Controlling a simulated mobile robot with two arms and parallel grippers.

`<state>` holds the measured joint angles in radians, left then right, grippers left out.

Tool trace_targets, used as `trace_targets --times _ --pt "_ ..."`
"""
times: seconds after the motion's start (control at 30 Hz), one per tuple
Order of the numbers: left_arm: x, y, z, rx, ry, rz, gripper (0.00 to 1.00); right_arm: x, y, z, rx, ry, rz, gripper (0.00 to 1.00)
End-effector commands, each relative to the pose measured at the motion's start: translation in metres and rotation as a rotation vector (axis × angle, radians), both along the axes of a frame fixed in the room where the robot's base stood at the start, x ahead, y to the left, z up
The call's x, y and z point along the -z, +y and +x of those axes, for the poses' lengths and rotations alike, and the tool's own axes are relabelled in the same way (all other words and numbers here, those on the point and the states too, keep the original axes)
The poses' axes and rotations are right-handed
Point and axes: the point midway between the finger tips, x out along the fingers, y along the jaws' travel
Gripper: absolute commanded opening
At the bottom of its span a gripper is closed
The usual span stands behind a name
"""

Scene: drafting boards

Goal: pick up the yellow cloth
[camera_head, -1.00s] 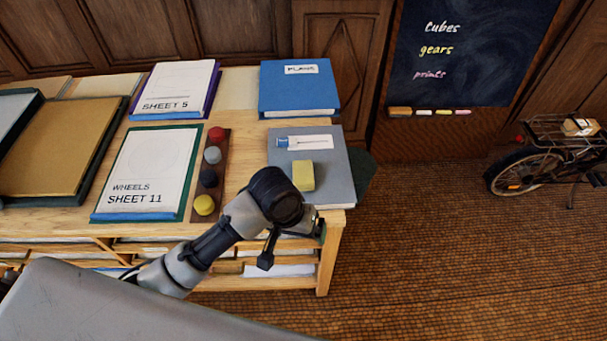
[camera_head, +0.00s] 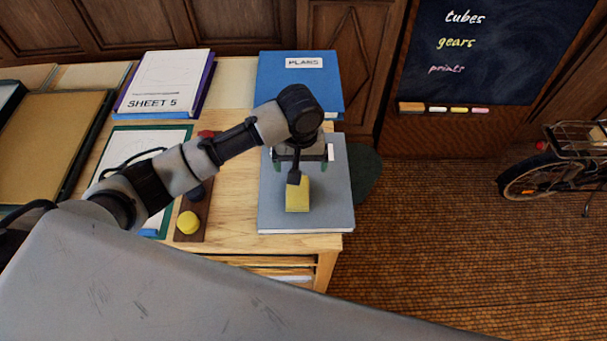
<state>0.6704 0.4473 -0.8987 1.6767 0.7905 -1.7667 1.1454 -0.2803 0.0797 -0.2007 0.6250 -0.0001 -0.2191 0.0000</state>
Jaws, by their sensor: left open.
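The yellow cloth (camera_head: 297,199) is a small folded block lying on the grey folder (camera_head: 335,205) at the right end of the wooden desk. My left gripper (camera_head: 300,168) is open and hangs just over the far edge of the cloth. A dark part of the gripper overlaps the cloth's far edge in the picture. I cannot tell whether it touches the cloth. Nothing shows between the fingers. My right gripper is not in view.
A dark strip with round knobs, one of them yellow (camera_head: 188,222), lies left of the folder. A blue PLANS binder (camera_head: 275,80) lies behind it. The SHEET 5 stack (camera_head: 165,85) is at the back left. My arm partly hides the green-edged sheet (camera_head: 120,145).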

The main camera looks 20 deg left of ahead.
Motion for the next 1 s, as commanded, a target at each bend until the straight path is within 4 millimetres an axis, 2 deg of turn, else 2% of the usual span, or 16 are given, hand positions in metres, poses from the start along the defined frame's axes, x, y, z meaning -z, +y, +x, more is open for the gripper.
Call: trace_targets --times 0.17,0.3,0.47,0.57,0.8,1.0 --pt "0.023 0.001 -0.001 -0.004 0.006 0.002 0.94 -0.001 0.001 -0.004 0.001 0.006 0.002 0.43" --pt "0.044 0.001 -0.001 -0.002 0.004 0.002 0.94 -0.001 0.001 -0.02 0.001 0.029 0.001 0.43" --pt "0.056 0.001 -0.001 -0.002 0.001 0.001 0.94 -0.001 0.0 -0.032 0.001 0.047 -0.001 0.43" --pt "0.065 0.004 -0.002 -0.003 0.004 0.002 0.94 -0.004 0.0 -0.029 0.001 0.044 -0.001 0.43" --pt "0.1 0.008 -0.004 -0.001 0.003 0.002 0.94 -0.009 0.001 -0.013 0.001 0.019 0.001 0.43" --pt "0.108 0.008 -0.004 0.0 0.0 0.001 0.94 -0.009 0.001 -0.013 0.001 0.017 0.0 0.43"
